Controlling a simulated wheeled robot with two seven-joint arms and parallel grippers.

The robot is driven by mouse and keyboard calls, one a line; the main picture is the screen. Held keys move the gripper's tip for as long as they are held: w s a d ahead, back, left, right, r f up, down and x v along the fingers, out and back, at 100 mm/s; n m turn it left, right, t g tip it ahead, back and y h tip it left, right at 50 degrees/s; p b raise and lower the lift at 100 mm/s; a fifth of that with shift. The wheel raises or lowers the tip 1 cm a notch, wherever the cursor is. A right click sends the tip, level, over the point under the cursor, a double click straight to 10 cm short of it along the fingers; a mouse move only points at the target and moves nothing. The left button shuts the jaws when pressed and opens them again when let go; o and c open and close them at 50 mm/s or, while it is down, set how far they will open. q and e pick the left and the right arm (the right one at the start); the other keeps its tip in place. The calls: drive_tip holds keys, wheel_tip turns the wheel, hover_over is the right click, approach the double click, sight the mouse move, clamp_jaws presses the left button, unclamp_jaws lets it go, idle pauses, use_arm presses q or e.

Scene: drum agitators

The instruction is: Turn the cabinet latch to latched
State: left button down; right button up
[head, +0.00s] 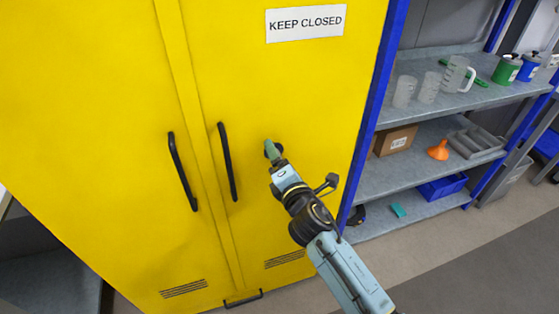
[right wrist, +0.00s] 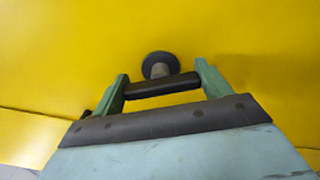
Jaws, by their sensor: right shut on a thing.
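The yellow cabinet (head: 80,130) fills the left and middle of the head view, with its doors closed. Its latch, a dark bar handle (right wrist: 163,87) on a round dark base (right wrist: 156,62), sits on the right door. In the right wrist view the bar lies roughly level across the picture, between the two green fingers. My right gripper (head: 270,147) is shut on this bar, with a finger at each end; the fingers also show in the right wrist view (right wrist: 161,85). In the head view the gripper mostly hides the latch. My left gripper is not in view.
Two black door handles (head: 182,172) (head: 228,162) stand left of the latch. A "KEEP CLOSED" sign (head: 306,23) is above. On the right, a blue-framed shelf (head: 410,170) holds beakers, a box (head: 395,140) and an orange funnel (head: 438,150). Floor is clear at lower right.

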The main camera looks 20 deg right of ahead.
drive_tip(key=m, duration=0.5)
drive_tip(key=shift+f, duration=0.1)
drive_tip(key=shift+m, duration=0.3)
idle(0.4)
drive_tip(key=o, duration=1)
drive_tip(key=s, duration=1.3)
drive_tip(key=shift+s+d+b, duration=0.2)
drive_tip(key=shift+d+b, duration=0.05)
drive_tip(key=shift+b, duration=0.05)
drive_tip(key=shift+f, duration=0.1)
